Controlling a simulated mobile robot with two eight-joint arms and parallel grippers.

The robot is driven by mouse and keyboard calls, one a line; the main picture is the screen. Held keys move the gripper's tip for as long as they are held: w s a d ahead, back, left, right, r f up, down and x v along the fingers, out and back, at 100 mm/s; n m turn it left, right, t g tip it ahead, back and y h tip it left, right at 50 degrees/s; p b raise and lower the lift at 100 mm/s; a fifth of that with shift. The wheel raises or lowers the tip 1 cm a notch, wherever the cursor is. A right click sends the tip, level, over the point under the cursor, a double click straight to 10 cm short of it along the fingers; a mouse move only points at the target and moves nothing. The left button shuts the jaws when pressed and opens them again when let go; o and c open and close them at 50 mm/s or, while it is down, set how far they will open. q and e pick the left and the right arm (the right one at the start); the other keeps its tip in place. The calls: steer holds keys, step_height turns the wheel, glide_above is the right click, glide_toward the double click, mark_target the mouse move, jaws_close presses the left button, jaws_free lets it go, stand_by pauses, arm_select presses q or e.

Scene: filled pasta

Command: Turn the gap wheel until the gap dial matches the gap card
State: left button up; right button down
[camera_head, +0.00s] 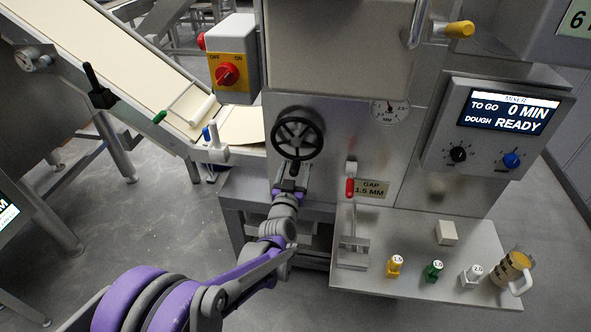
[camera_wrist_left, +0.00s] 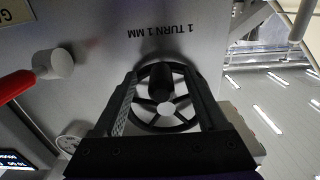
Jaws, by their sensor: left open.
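The gap wheel (camera_head: 299,138) is a black spoked handwheel on the grey machine front. In the left wrist view the wheel (camera_wrist_left: 165,109) lies straight ahead, with its dark handle (camera_wrist_left: 159,76) standing between my fingers. My left gripper (camera_head: 290,181) is open at the wheel's lower edge; its fingers (camera_wrist_left: 163,92) flank the handle, and I cannot tell whether they touch it. The gap dial (camera_head: 390,112) is round and white, right of the wheel; its needle is too small to read exactly. The gap card (camera_head: 372,188) reads "GAP 1.5 MM". My right gripper is out of view.
A red-handled lever (camera_head: 350,187) sits left of the card. A shelf (camera_head: 400,282) below holds yellow, green and white numbered pieces, a pale block (camera_head: 446,233) and a mug-like container (camera_head: 512,270). A switch box (camera_head: 231,68) and dough conveyor (camera_head: 120,62) are at left. "1 TURN 1 MM" is printed by the wheel.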

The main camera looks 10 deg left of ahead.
arm_select(q)
steer(key=s, duration=0.9)
steer(key=shift+a, duration=0.15)
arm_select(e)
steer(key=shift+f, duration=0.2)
arm_select(q)
steer(key=s+a+f+g, duration=0.2)
steer(key=s+f+g, duration=0.15)
steer(key=s, duration=0.75)
steer(key=s+a+f+g, duration=0.25)
steer(key=s+g, duration=0.25)
steer(key=s, duration=0.5)
steer(key=s+a+f+g, duration=0.3)
steer(key=s+g, duration=0.2)
steer(key=s, duration=0.6)
step_height(320, 180, up, 20)
steer(key=p, duration=1.7)
steer(key=shift+w+f+t+y, duration=0.15)
steer(key=shift+w+t+y, duration=0.2)
steer(key=shift+t, duration=0.1)
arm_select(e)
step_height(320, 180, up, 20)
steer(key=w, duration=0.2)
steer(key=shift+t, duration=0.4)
